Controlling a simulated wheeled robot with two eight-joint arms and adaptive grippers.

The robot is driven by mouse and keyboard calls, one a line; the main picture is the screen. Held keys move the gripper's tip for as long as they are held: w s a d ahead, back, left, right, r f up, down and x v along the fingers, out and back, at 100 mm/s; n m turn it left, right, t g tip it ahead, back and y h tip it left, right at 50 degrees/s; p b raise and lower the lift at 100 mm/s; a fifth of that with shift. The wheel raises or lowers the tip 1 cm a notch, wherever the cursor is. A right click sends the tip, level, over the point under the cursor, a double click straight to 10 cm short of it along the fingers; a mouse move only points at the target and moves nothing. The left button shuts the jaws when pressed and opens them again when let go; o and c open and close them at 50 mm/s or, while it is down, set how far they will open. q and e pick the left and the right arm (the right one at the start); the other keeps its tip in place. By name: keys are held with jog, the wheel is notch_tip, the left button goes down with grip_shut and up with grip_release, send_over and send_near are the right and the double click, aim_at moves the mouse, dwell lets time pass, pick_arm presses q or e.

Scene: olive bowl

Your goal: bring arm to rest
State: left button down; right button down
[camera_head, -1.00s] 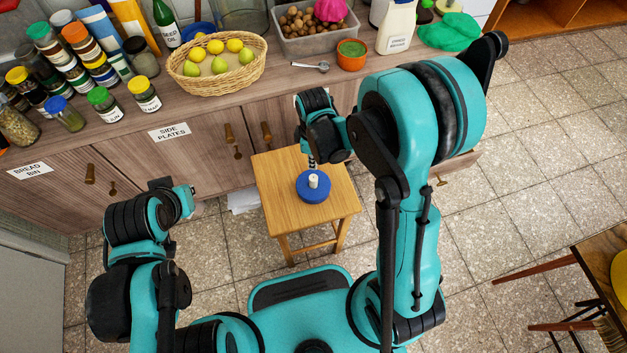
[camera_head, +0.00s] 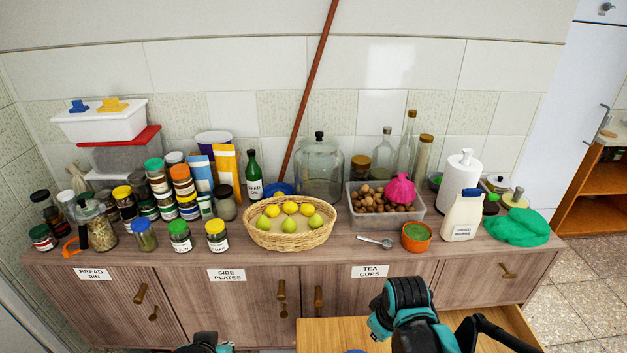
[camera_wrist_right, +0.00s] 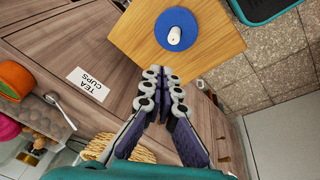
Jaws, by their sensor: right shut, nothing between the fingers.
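The stool top also shows at the bottom of the head view (camera_head: 330,335). Only a small tip of my left arm (camera_head: 205,342) shows at the bottom edge; its gripper is out of view.
The counter (camera_head: 340,262) holds jars, a wicker basket (camera_head: 290,240) of lemons and pears, a clear bin (camera_head: 358,222) of nuts, an orange bowl (camera_head: 416,238), a spoon (camera_head: 375,241) and a white bottle (camera_head: 463,217). Cabinet doors lie below. Tiled floor (camera_head: 572,310) is free at right.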

jog(key=s+d+r+m+t, duration=0.2)
jog(key=s+r+m+t, duration=0.2)
jog(key=s+r+m, duration=0.2)
jog(key=shift+s+d+r+m, duration=0.2)
jog(key=shift+s+r+m, duration=0.15)
jog(key=shift+s+m, duration=0.2)
jog(key=shift+s+d, duration=0.1)
